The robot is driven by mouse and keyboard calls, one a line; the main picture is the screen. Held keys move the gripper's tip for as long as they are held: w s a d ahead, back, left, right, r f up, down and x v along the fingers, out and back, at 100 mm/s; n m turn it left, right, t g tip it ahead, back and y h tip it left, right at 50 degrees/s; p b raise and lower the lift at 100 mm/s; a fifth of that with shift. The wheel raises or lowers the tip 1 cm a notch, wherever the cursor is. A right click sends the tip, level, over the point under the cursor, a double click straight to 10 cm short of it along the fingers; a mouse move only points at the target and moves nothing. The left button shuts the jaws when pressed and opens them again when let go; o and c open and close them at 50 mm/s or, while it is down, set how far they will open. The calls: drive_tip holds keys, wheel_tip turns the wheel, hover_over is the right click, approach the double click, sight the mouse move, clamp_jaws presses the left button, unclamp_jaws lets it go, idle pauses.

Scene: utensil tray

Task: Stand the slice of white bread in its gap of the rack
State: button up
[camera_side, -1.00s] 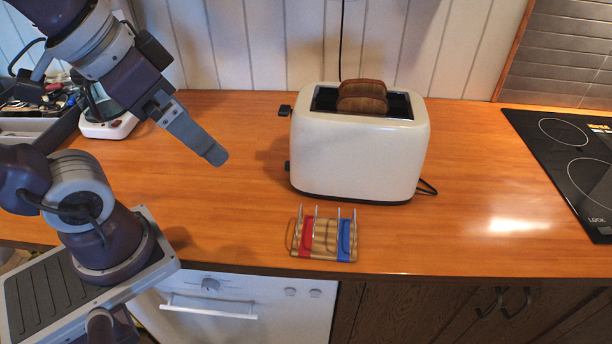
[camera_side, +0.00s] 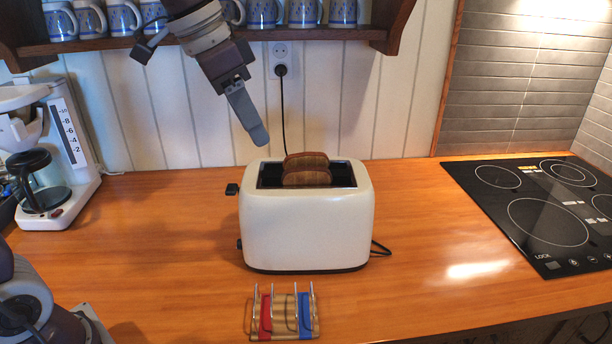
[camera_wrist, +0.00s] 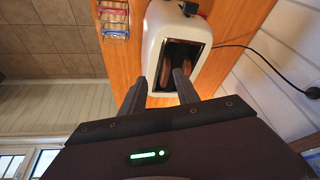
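Two brown bread slices stand in the slots of the cream toaster (camera_side: 306,228), a rear slice (camera_side: 306,159) and a front slice (camera_side: 306,179). Neither looks clearly white. In the wrist view, the slices (camera_wrist: 172,68) show dimly inside the slots. The wire rack (camera_side: 285,330) stands in front of the toaster, with a red strip at left, a blue strip at right and no bread in it; it also shows in the wrist view (camera_wrist: 114,20). My gripper (camera_side: 258,138) is above the toaster's left end, apart from the bread. In the wrist view its fingers (camera_wrist: 162,82) are apart and empty.
A black lever (camera_side: 232,189) sticks out at the toaster's left, and a cord runs up behind it. A coffee maker (camera_side: 50,150) stands at left, a cooktop (camera_side: 545,215) at right. A shelf with mugs (camera_side: 264,12) hangs above. The counter around the rack is clear.

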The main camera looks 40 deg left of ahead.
sight(312, 153)
drive_tip(key=w+f+m+h, duration=0.1)
drive_tip(key=w+f+m, duration=0.2)
drive_tip(key=w, duration=0.8)
drive_tip(key=shift+g, duration=0.3)
drive_tip(key=x, duration=0.2)
drive_tip(key=a+x, duration=0.1)
drive_tip(key=x, duration=0.3)
drive_tip(key=shift+w+f, duration=0.35)
drive_tip(key=shift+w, duration=0.15)
clamp_jaws()
